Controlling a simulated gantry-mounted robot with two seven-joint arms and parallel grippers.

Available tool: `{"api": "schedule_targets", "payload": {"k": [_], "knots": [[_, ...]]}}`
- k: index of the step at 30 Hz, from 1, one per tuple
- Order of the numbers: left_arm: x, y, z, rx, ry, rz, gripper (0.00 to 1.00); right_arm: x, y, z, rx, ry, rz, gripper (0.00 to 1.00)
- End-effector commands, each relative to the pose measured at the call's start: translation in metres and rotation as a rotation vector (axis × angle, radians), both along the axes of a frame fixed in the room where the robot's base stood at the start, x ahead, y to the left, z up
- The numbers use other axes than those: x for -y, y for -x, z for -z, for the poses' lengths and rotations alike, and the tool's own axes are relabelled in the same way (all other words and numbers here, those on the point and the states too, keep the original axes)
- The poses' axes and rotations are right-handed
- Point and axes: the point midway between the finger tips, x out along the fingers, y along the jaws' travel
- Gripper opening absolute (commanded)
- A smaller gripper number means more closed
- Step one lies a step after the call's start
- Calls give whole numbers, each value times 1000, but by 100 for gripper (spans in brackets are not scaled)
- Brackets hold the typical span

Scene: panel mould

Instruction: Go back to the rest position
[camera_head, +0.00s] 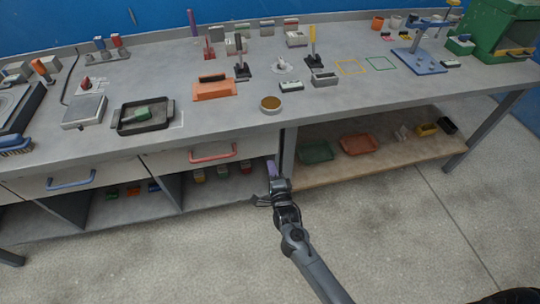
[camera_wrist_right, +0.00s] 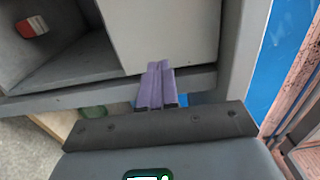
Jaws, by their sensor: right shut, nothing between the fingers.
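My right gripper (camera_head: 272,168) is in front of the bench, below the tabletop and near the divider beside the red-handled drawer. Its purple fingers also show in the right wrist view (camera_wrist_right: 156,84), closed together with nothing between them. They point toward the grey bench frame. My right arm reaches in from the bottom of the head view. My left gripper is in neither view.
The grey workbench (camera_head: 220,126) stands close ahead, with a drawer with a red handle (camera_head: 213,154) and one with a blue handle (camera_head: 71,181). A lower shelf (camera_head: 380,165) holds a green tray (camera_head: 316,151) and an orange tray (camera_head: 357,144). Open floor (camera_head: 400,240) lies in front.

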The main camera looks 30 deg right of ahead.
Motion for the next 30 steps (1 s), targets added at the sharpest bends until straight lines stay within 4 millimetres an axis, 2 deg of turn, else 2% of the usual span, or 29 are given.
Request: {"api": "schedule_targets", "payload": {"k": [1, 6, 13, 17, 20, 22, 25, 30], "knots": [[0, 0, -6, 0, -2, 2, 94, -3, 9, -2, -1, 0, 1, 0], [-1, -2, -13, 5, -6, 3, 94, -12, 32, -1, -1, 0, 1, 0], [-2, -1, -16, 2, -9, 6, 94, -17, 46, -1, -1, 1, 0, 0], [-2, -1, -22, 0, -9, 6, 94, -15, 60, 8, -30, 7, -1, 0], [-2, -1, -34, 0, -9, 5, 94, -11, 81, 17, -74, 33, -12, 0], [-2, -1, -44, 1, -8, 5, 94, -6, 98, 7, -82, 65, -30, 0], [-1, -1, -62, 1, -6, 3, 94, -9, 121, -22, -126, 109, -94, 0], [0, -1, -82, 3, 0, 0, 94, -35, 155, -53, -381, 288, -272, 0]]}}
